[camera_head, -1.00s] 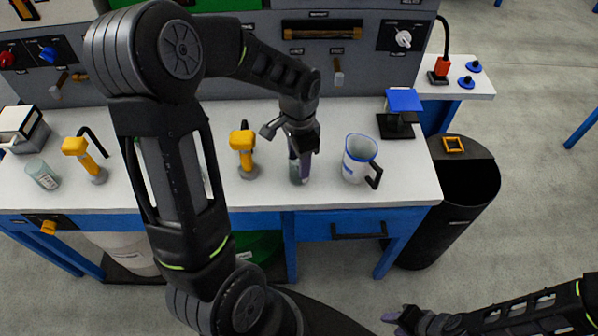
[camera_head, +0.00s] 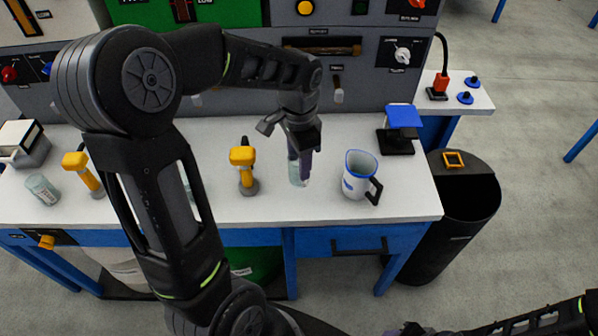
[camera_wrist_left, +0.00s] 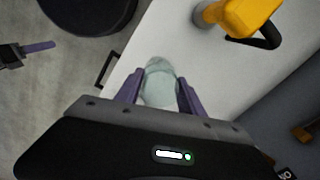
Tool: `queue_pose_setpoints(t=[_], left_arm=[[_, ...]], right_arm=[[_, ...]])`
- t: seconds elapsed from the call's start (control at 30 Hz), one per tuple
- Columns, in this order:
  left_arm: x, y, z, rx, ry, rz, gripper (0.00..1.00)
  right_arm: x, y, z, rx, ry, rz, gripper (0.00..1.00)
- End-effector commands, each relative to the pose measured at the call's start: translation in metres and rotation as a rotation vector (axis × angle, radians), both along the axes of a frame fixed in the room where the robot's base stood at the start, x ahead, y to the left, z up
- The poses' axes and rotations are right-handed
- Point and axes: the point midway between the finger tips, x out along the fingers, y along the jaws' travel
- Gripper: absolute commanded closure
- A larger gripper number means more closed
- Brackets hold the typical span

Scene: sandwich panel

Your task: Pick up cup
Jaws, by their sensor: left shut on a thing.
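A pale translucent cup (camera_head: 295,177) is between the purple fingers of my left gripper (camera_head: 301,168), near the middle of the white workbench in the head view. The left wrist view shows the cup (camera_wrist_left: 159,84) upright in line with the fingers, with a finger on each side, so the gripper is shut on it. It appears slightly above the bench top, but the gap is hard to judge. My right gripper (camera_wrist_left: 38,47) shows at the left of the left wrist view, away from the bench; its jaw opening is unclear.
A white blue-rimmed pitcher (camera_head: 359,176) stands close right of the cup. A yellow-handled tool (camera_head: 243,160) stands to its left. A blue-topped stand (camera_head: 402,122) is at the back right. Another pale jar (camera_head: 42,189) is far left. A black bin (camera_head: 449,222) stands right of the bench.

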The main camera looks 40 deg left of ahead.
Motion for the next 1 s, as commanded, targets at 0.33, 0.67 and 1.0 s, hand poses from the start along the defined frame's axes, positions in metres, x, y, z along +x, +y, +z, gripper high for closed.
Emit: queue_pose_setpoints(t=[0.33,0.67,1.0], left_arm=[[0.0,0.0,0.041,-0.001,-0.001,0.001,1.0],[0.0,0.0,0.041,0.0,0.0,0.0,1.0],[-0.001,0.002,0.04,-0.001,0.001,0.004,1.0]], right_arm=[[0.0,0.0,-0.001,0.0,0.0,0.0,0.64],[0.0,0.0,-0.001,0.0,0.0,0.0,0.64],[0.0,0.0,-0.001,0.0,0.0,0.0,0.64]])
